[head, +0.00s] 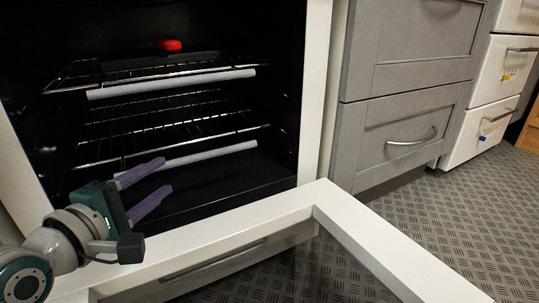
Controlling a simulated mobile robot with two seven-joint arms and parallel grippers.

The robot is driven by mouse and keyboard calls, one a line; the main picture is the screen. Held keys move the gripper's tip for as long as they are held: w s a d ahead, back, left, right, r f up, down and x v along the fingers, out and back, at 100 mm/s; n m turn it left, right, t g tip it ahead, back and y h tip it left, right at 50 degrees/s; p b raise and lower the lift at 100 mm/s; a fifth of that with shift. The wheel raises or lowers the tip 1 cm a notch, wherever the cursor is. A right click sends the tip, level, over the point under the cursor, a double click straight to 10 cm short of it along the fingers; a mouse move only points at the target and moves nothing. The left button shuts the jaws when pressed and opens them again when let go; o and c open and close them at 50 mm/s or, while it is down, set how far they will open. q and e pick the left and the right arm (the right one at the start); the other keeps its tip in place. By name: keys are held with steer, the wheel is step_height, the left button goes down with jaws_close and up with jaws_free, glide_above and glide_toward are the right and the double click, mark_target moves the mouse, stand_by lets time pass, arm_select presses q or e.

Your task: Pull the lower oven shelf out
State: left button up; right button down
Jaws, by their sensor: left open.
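The lower oven shelf (180,124) is a wire rack inside the dark oven, with a pale bar (210,152) along its front. The upper shelf (130,68) sits above it with a similar pale bar (172,83). My left gripper (164,176) has two purple fingers, open and apart. It is at the oven mouth, below the left part of the lower shelf's bar, with its upper fingertip close to the bar. I cannot tell whether they touch. Nothing shows between the fingers. My right gripper is not in view.
The white-framed oven door (215,238) hangs open toward me. A dark tray with a red object (170,45) is on the upper shelf. Grey drawers (400,135) stand to the right, then white drawers (490,115). The patterned floor (450,220) at right is clear.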

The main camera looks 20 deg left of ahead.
mark_target(185, 160)
arm_select(q)
steer(key=w+b, duration=0.2)
steer(key=w+f+b, duration=0.1)
steer(key=w+b, duration=0.1)
steer(key=w, duration=0.1)
steer(key=w+b, duration=0.2)
steer(key=w, duration=0.1)
steer(key=shift+w+a+f, duration=0.2)
steer(key=shift+a+f, duration=0.05)
steer(key=shift+w+r+b, duration=0.1)
steer(key=shift+w+b, duration=0.35)
steer(key=shift+w, duration=0.05)
jaws_close()
stand_by(0.6)
